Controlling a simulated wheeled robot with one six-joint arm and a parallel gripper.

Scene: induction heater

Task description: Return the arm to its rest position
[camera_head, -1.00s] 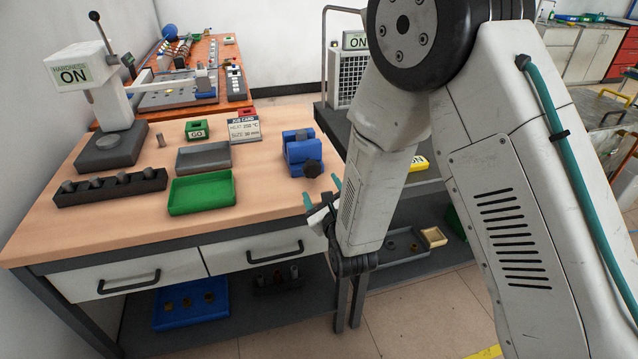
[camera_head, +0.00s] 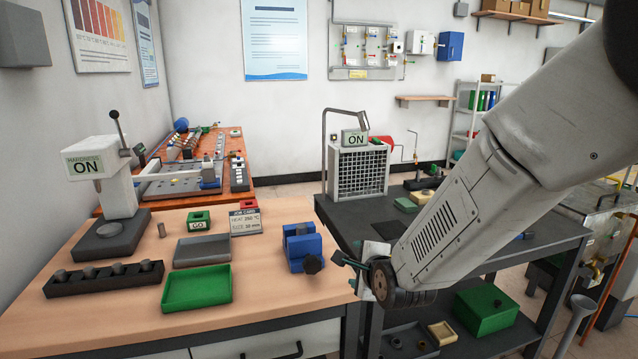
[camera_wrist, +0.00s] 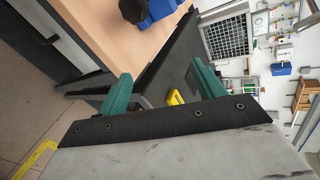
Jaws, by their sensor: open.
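My gripper (camera_head: 345,268) is at the right front edge of the wooden workbench, to the right of the blue vise (camera_head: 301,247). In the wrist view its two green fingers (camera_wrist: 160,88) stand wide apart with nothing between them. My arm comes in from the upper right of the head view. It covers part of the dark table behind it.
The workbench (camera_head: 130,325) holds a hardness tester (camera_head: 110,200), a green tray (camera_head: 197,288), a black rack (camera_head: 105,278) and a job card (camera_head: 245,221). A dark table (camera_head: 350,210) with a meshed heater unit (camera_head: 358,172) stands at the right, a green box (camera_head: 486,308) below.

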